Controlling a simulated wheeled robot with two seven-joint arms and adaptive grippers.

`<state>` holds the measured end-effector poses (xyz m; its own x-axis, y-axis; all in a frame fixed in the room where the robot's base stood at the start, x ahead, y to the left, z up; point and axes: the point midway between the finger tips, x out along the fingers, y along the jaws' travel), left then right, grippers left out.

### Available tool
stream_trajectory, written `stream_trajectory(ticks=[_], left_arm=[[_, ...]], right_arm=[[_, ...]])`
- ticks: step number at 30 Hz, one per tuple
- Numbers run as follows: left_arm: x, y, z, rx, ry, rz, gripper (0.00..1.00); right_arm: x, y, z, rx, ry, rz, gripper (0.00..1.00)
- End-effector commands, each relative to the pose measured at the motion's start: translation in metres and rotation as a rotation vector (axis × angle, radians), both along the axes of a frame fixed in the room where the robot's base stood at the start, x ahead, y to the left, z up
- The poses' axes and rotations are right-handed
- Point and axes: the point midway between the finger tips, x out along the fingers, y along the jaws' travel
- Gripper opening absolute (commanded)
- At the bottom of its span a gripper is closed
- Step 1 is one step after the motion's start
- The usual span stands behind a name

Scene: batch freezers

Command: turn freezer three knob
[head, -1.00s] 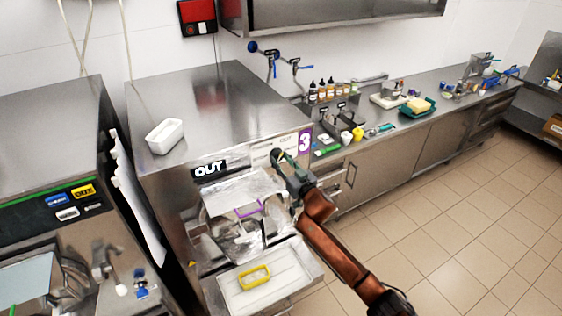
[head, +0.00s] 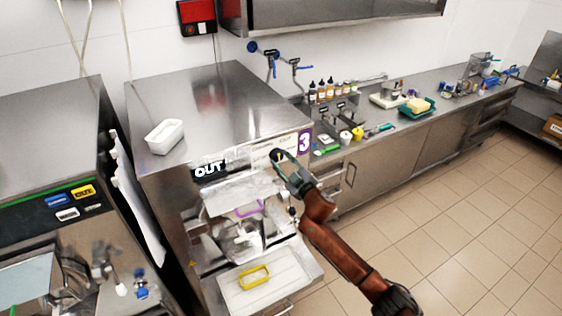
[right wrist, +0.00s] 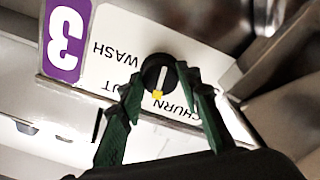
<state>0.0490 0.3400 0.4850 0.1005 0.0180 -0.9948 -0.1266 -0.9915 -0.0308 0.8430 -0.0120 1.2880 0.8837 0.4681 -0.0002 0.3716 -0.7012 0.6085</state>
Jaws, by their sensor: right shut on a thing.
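Freezer three (head: 215,100) is a steel machine with a purple "3" label (head: 304,141) on its front panel, which also shows upside down in the right wrist view (right wrist: 66,38). Its knob (right wrist: 158,73) is round and black with a white line and a yellow mark, on a white label plate with the words WASH and CHURN. My right gripper (head: 277,157) is at this panel. In the right wrist view its green fingers (right wrist: 157,88) lie on either side of the knob, shut on it. My left gripper is not in view.
A white tub (head: 165,136) stands on top of the freezer. Below the panel are a steel chute and a white tray (head: 285,283) with a yellow frame (head: 254,277). A counter (head: 440,95) with bottles and tools runs to the right. The tiled floor is open.

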Motion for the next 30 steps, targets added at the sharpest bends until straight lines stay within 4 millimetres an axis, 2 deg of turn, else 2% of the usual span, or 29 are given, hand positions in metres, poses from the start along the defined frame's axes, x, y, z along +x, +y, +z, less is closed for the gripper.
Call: stream_trajectory(ticks=[30], left_arm=[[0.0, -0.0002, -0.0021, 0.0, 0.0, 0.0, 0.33]], right_arm=[[0.0003, -0.0008, 0.0008, -0.856, -0.452, 0.002, 0.07]])
